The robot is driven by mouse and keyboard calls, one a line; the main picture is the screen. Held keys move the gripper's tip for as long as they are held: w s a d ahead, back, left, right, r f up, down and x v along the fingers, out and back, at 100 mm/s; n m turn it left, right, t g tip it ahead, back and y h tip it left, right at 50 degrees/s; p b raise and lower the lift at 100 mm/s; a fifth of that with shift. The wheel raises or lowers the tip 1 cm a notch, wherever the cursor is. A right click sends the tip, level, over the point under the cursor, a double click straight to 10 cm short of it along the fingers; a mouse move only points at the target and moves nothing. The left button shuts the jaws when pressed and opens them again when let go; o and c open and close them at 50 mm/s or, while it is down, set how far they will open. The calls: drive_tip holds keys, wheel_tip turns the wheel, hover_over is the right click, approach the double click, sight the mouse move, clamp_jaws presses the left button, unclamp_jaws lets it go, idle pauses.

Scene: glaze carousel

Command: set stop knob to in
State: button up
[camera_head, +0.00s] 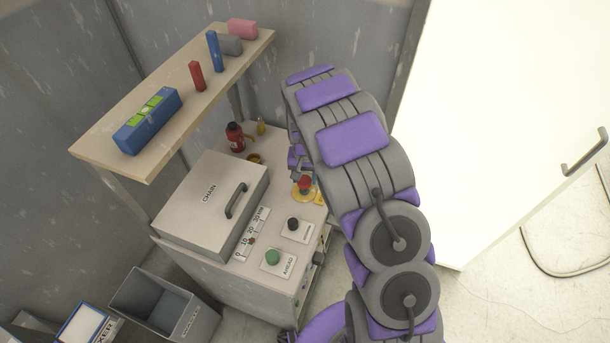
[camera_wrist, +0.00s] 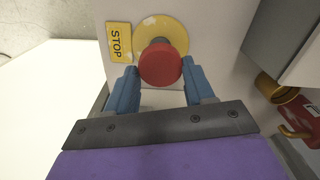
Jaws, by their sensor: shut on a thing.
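The stop knob (camera_head: 305,183) is a red mushroom-shaped button on a round yellow plate (camera_head: 297,196), at the far right part of the cabinet top. In the wrist view the red stop knob (camera_wrist: 160,65) stands out from the yellow disc (camera_wrist: 172,27), beside a yellow STOP label (camera_wrist: 118,42). My gripper (camera_wrist: 161,72) has its two blue fingers on either side of the knob and is shut on it. In the head view my gripper (camera_head: 299,163) is just behind the knob, partly hidden by my arm. How far in the knob sits is hard to tell.
A shelf (camera_head: 112,120) overhangs at left. A white door (camera_head: 500,110) stands at right; a grey bin (camera_head: 190,318) is at lower left.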

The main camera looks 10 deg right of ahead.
sight(304, 179)
drive_tip(key=shift+a, duration=0.15)
drive_tip(key=c, duration=0.4)
clamp_jaws()
drive_tip(key=shift+s+f+p, duration=0.1)
drive_tip(key=shift+f+p, duration=0.4)
drive_tip(key=shift+f, duration=0.4)
drive_tip(key=o, duration=1)
unclamp_jaws()
wheel_tip(304, 179, up, 17)
drive_tip(key=p, duration=0.3)
drive_tip(key=shift+r, duration=0.15)
